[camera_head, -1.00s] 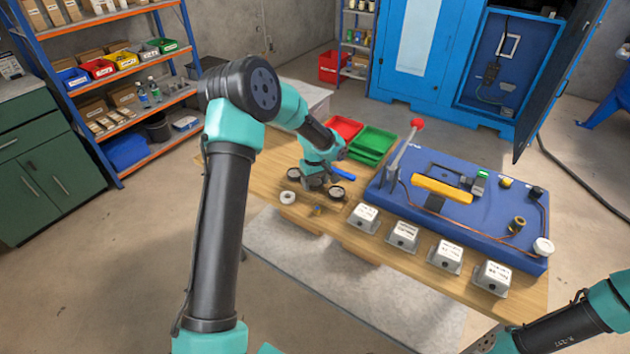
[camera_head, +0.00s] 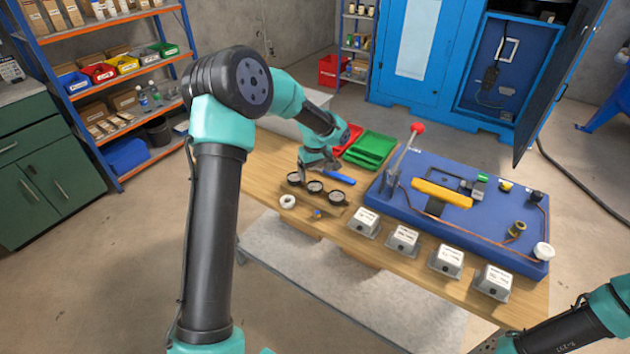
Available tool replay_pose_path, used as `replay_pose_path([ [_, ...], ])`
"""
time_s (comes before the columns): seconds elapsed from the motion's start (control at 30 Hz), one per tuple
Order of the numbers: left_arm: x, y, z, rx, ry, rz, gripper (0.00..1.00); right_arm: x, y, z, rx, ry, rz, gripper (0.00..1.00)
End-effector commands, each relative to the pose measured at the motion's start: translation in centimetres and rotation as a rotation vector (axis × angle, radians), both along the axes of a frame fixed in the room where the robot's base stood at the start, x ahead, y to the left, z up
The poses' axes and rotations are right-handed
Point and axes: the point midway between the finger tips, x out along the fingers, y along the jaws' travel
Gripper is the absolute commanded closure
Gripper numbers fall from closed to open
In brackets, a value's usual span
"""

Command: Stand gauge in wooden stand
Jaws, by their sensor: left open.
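Three round gauges with dark rims stand in a row at the left part of the bench: a left one (camera_head: 293,178), a middle one (camera_head: 315,187) and a right one (camera_head: 336,195). They sit on or in the low wooden stand (camera_head: 325,203), whose colour blends with the bench. How deeply each gauge is seated is too small to tell. My left gripper (camera_head: 318,168) is open, just behind and above the gauges, apart from them as far as I can see.
A white ring (camera_head: 287,201) and a small blue-orange part (camera_head: 317,213) lie in front of the gauges. A blue-handled tool (camera_head: 341,178) lies behind. Green (camera_head: 372,148) and red (camera_head: 347,136) trays, several grey boxes (camera_head: 364,221) and a blue panel with a lever (camera_head: 470,215) fill the rest.

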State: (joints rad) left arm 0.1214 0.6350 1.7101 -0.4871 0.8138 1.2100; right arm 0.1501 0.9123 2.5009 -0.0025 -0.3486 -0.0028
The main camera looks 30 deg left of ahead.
Motion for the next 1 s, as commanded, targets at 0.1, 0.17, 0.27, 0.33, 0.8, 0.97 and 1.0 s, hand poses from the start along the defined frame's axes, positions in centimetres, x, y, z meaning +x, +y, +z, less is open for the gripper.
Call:
replay_pose_path([
  [0.1, 0.1, 0.0, 2.4, 0.001, -0.004, 0.000, 0.14, 0.0, 0.0, 0.0, 0.000, 0.000, 0.000, 0.57],
  [0.17, 0.0, 0.0, 3.3, 0.001, -0.003, 0.000, 0.14, 0.0, 0.0, 0.0, 0.000, 0.000, 0.000, 0.57],
  [0.27, 0.1, 0.0, 4.6, 0.000, -0.002, 0.001, 0.14, 0.0, 0.0, 0.0, 0.000, 0.000, 0.000, 0.57],
  [0.33, 0.0, 0.0, 5.2, 0.000, -0.001, 0.000, 0.14, 0.0, 0.0, 0.0, 0.000, 0.000, 0.000, 0.57],
  [0.8, 0.0, 0.0, 5.7, 0.001, 0.001, 0.000, 0.14, 0.0, 0.0, 0.0, 0.000, 0.000, 0.000, 0.57],
  [0.97, 0.0, 0.0, 5.6, 0.001, 0.001, 0.000, 0.14, 0.0, 0.0, 0.0, 0.000, 0.000, 0.000, 0.57],
  [1.0, 0.0, 0.0, 5.6, 0.001, 0.001, 0.000, 0.14, 0.0, 0.0, 0.0, 0.000, 0.000, 0.000, 0.57],
])
